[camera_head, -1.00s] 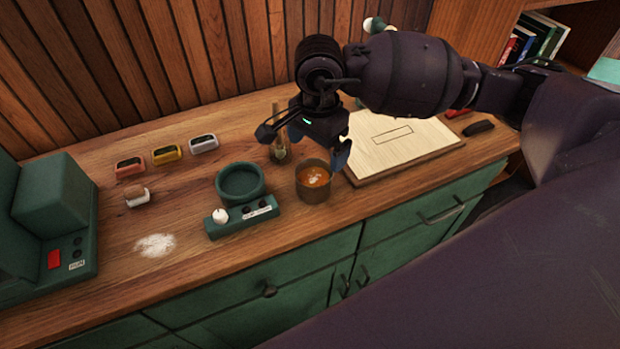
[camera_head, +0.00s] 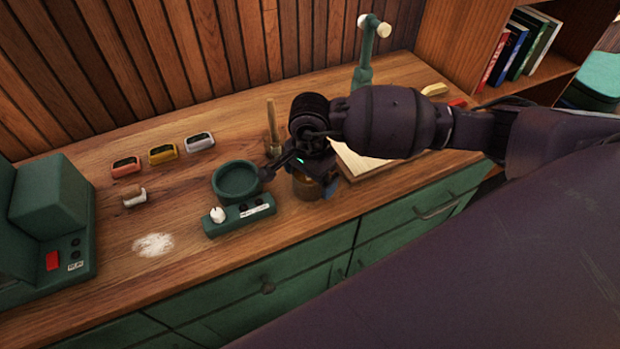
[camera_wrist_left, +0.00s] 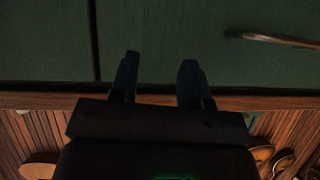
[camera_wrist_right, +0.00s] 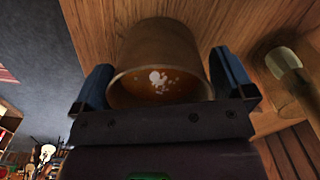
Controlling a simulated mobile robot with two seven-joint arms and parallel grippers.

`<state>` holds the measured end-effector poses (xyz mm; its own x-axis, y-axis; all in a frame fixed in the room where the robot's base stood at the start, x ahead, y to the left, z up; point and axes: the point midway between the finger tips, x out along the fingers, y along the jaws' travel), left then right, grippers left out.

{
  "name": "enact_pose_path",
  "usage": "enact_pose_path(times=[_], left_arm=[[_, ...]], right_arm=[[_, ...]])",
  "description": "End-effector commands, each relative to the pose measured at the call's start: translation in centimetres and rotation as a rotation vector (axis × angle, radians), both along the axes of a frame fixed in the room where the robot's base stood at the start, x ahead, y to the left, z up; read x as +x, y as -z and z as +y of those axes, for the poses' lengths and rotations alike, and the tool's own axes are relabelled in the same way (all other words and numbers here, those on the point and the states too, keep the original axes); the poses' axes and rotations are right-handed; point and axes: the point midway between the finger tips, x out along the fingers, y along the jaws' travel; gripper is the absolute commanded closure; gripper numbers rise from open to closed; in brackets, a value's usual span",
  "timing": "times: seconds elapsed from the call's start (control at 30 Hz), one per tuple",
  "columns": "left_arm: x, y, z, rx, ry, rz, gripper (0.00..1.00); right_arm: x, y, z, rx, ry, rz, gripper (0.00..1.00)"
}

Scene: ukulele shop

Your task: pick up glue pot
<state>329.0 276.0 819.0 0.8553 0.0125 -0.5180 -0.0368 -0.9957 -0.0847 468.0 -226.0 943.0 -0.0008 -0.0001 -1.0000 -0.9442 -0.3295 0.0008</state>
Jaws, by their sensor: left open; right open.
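The glue pot (camera_head: 306,187) is a brown round pot on the wooden worktop, mostly hidden under my right gripper in the head view. In the right wrist view the pot (camera_wrist_right: 165,55) lies between the two blue fingers, its amber glue with a pale patch showing inside the rim. My right gripper (camera_head: 302,184) is open, with one finger on each side of the pot; whether either finger touches it I cannot tell. My left gripper (camera_wrist_left: 158,75) is open and empty in the left wrist view, facing a green cabinet front. It does not show in the head view.
A green warmer with a round dish (camera_head: 238,181) stands just left of the pot. A brush in a glass jar (camera_head: 272,125) is close behind. A pale board (camera_head: 362,162) lies to the right. A green lamp-like stand (camera_head: 366,60) is at the back.

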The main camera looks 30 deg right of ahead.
Motion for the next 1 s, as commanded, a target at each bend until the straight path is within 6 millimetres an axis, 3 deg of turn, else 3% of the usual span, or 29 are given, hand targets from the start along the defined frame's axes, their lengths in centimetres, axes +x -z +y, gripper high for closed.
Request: enact_pose_path(times=[0.27, 0.57, 1.0], left_arm=[[-0.08, 0.04, 0.05, 0.001, 0.0, 0.002, 0.57], [-0.52, 0.32, 0.13, 0.001, -0.003, 0.011, 0.57], [-0.47, 0.33, 0.13, 0.001, -0.002, 0.01, 0.57]], right_arm=[[0.0, 0.29, 0.0, 0.0, 0.0, -0.001, 0.0], [0.01, 0.25, 0.0, 0.0, 0.0, -0.001, 0.46], [0.06, -0.06, 0.01, 0.001, 0.0, -0.002, 0.47]])
